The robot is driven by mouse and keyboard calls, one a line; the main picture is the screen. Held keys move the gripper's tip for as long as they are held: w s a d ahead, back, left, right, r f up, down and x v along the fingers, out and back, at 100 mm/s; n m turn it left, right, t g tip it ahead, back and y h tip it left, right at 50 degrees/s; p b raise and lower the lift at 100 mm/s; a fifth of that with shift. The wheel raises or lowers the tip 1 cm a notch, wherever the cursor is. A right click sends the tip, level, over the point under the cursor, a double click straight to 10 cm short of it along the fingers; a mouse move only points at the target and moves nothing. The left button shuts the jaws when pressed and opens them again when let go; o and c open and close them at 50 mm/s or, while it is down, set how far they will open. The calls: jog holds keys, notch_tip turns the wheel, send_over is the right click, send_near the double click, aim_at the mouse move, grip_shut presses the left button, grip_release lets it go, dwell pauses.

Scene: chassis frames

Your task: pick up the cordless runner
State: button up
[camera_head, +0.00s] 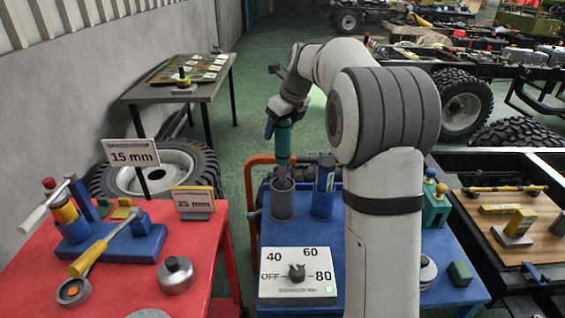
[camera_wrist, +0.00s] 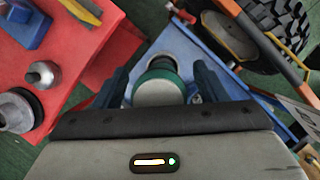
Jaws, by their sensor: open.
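A green upright cylinder-shaped tool, which looks like the cordless runner (camera_head: 283,143), stands with its lower end in a grey round holder (camera_head: 283,202) on the blue cart. My gripper (camera_head: 279,125) points down over its top. In the wrist view the tool's pale round end with a green rim (camera_wrist: 159,88) lies between the two dark blue fingers of my gripper (camera_wrist: 160,90). The fingers are open on either side of it, and I see no firm contact. The lower part of the tool is hidden inside the holder.
A blue cylinder (camera_head: 323,190) stands in a holder just right of the grey one. A dial panel (camera_head: 297,275) is at the cart's front. An orange handle (camera_head: 250,180) rises at the cart's left. The red table (camera_head: 215,250) with tools and signs is further left.

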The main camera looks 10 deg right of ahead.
grip_shut()
dwell(0.8)
jog(key=shift+r, duration=0.15)
